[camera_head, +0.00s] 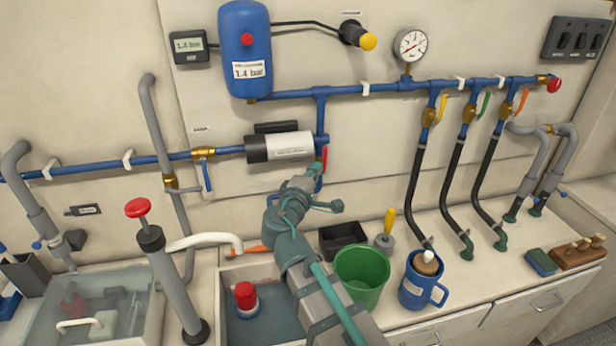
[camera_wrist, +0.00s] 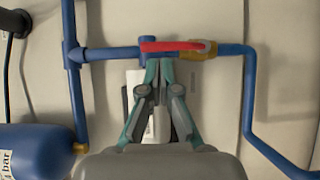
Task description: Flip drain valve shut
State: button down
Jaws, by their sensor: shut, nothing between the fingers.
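A valve with a red lever (camera_wrist: 172,45) and a brass body (camera_wrist: 203,50) sits on a blue pipe in the wrist view. The lever lies along the pipe. In the head view only part of the red lever (camera_head: 324,157) shows, beside the vertical blue pipe; my arm hides the rest of the valve. My gripper (camera_wrist: 159,66) is shut and empty, its fingertips at the near edge of the lever, touching or very close; I cannot tell which. It also shows in the head view (camera_head: 315,169), below the pump. No readable label names this valve.
A pump (camera_head: 279,147) is just up and left of my gripper. A green bucket (camera_head: 362,276), a black tray (camera_head: 343,240) and a blue mug (camera_head: 420,284) stand on the counter below. Black hoses (camera_head: 450,185) hang to the right. A sink (camera_head: 226,305) lies below left.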

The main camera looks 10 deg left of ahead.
aim_at(324, 157)
jog(key=shift+w+d+p, duration=0.15)
jog(key=shift+w+p, duration=0.2)
jog(key=shift+w, duration=0.7)
jog(key=shift+w+d+p, duration=0.1)
jog(key=shift+w+p, duration=0.2)
jog(key=shift+w, duration=0.75)
jog(key=shift+s+a+r, duration=0.1)
